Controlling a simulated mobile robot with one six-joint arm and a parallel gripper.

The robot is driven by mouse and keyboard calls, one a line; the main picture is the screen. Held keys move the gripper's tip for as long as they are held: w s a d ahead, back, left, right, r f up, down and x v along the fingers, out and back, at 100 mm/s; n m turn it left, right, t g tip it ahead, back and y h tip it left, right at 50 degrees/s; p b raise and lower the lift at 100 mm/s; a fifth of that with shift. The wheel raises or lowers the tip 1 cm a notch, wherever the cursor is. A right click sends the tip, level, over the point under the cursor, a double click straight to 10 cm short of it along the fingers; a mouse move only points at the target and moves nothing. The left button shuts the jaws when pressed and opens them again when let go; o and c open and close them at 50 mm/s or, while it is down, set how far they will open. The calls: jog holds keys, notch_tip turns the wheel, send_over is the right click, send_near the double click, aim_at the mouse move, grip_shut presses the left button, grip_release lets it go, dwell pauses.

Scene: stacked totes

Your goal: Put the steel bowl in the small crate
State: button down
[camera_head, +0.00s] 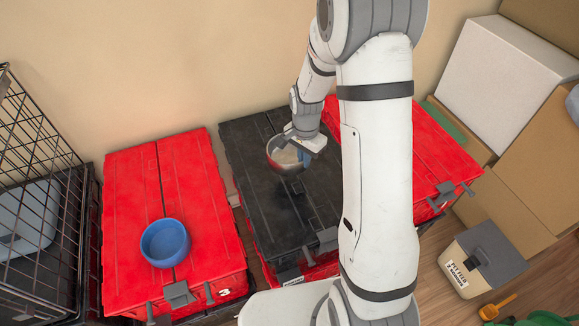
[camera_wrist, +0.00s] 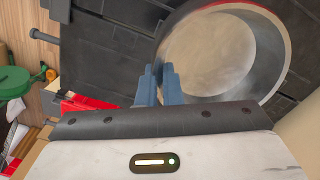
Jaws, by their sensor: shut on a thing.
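The steel bowl (camera_head: 284,154) is above the black tote lid in the head view, with a dull grey inside and a reddish outer side. My gripper (camera_head: 304,154) is shut on the bowl's near right rim. In the wrist view the blue fingertips (camera_wrist: 160,82) pinch the rim of the bowl (camera_wrist: 222,55), which looks empty. Whether the bowl touches the lid is hard to tell. A black wire crate (camera_head: 72,185) stands at the far left edge, partly cut off, with a pale blue thing inside. It is the only crate I see.
A blue bowl (camera_head: 165,243) sits on the left red tote (camera_head: 180,175). The black-lidded tote (camera_head: 265,205) is in the middle, another red tote (camera_head: 435,150) to the right. Cardboard boxes (camera_head: 540,185) and a bin (camera_head: 482,258) stand at the right. A wall closes the back.

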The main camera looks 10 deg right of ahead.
jog(key=shift+m, duration=0.3)
jog(key=shift+s+f, duration=0.1)
jog(key=shift+f, duration=0.25)
notch_tip(320, 180, down, 9)
jog(key=shift+f+b, duration=0.2)
jog(key=shift+b, duration=0.1)
jog(key=c, duration=2)
grip_release()
jog(key=shift+f, duration=0.15)
jog(key=shift+c, duration=0.2)
jog(key=o, duration=0.4)
jog(key=shift+o, duration=0.2)
